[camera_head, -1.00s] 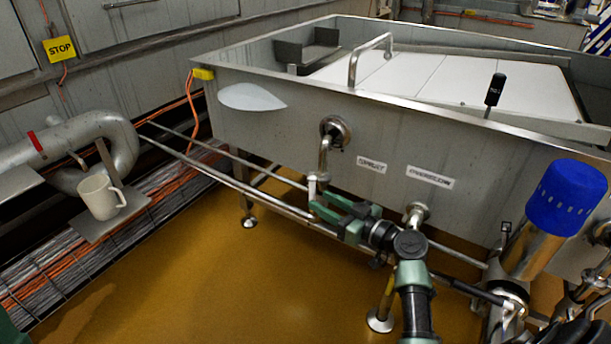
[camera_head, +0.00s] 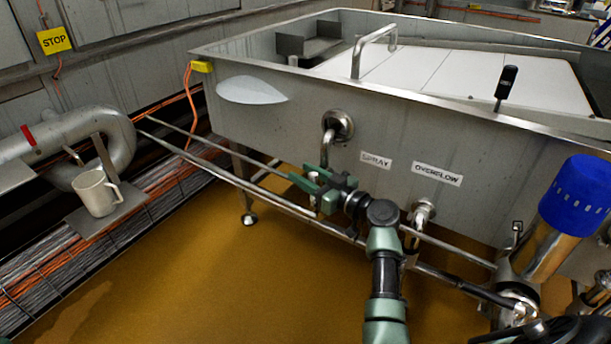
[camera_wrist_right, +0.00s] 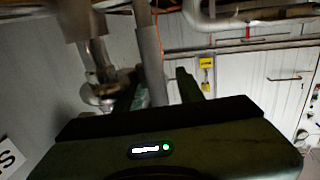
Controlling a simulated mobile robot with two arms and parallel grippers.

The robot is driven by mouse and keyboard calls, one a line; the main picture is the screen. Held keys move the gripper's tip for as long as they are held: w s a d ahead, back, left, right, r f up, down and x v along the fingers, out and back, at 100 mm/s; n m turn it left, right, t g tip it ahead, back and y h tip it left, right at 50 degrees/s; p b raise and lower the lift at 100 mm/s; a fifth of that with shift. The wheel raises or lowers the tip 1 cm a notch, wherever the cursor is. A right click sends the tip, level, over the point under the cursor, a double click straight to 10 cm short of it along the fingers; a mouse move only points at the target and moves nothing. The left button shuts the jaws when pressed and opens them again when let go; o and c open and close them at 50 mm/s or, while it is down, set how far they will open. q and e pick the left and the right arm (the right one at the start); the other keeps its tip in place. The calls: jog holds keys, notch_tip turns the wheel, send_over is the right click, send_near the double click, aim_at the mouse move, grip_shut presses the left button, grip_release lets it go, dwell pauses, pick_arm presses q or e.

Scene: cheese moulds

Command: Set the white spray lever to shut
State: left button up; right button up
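The spray pipe (camera_head: 328,150) bends down from a round flange on the tank wall, left of the SPRAY label (camera_head: 376,160). The white spray lever is mostly hidden behind my right gripper; I cannot make out its angle. My right gripper (camera_head: 301,190) is at the pipe's lower end, its two green fingers apart. In the right wrist view, the fingers (camera_wrist_right: 165,88) are spread, with a grey bar (camera_wrist_right: 149,50) showing between them; I cannot tell if it is the lever. The flange (camera_wrist_right: 98,95) is beside them. My left gripper is not in view.
The steel tank (camera_head: 290,125) stands behind my gripper, with rails (camera_head: 210,172) running low along its front. An OVERFLOW label (camera_head: 437,173) and a second pipe (camera_head: 422,212) are to the right. A white mug (camera_head: 97,193) stands on a plate at left. The ochre floor is clear.

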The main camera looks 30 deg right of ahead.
jog(key=shift+c, duration=0.4)
grip_shut()
dwell(1.0)
